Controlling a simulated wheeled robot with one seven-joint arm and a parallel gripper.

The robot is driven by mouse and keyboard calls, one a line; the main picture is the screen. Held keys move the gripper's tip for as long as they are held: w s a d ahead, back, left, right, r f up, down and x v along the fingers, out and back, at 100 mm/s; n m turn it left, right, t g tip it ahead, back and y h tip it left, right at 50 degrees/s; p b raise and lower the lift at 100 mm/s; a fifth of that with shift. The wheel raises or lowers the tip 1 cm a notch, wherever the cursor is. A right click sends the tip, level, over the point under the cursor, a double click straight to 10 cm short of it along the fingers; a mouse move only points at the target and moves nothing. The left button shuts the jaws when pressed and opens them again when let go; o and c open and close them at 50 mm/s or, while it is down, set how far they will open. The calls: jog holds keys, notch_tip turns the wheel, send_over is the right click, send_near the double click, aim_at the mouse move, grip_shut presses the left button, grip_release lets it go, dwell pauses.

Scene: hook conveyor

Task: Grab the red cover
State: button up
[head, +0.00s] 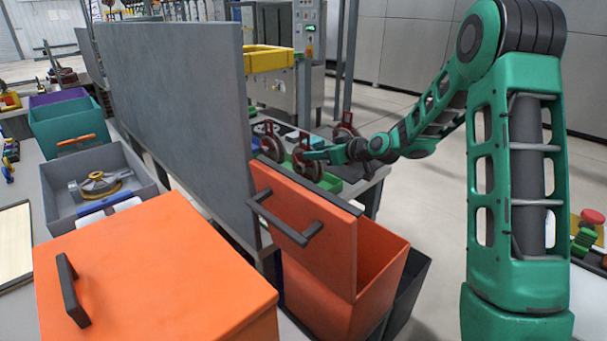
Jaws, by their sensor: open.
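My green arm reaches left from the right side, and my gripper (312,155) is at its far end, small in the head view. It is open. It is beside a dark red round part (307,168), the likeliest red cover; whether they touch I cannot tell. Similar dark red round parts are just to the left (270,145) and behind to the right (345,131). The orange-red bin lid (305,222) with a black handle stands upright in front and hides what is below my gripper.
A tall grey panel (175,110) stands left of my gripper. An orange box (155,275) with a black handle is in the near left. A grey bin (70,205) holds a metal and yellow part (100,184). A green tray (328,182) lies below my gripper. Open floor (420,240) is at the right.

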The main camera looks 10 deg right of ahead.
aim_at(303, 163)
jog(key=shift+a+x, duration=0.15)
jog(key=shift+x, duration=1.2)
jog(key=shift+a+x, duration=0.15)
jog(key=shift+x, duration=1.15)
jog(key=shift+s, duration=0.1)
jog(key=shift+c, duration=0.7)
grip_shut()
jog(key=shift+r, duration=0.15)
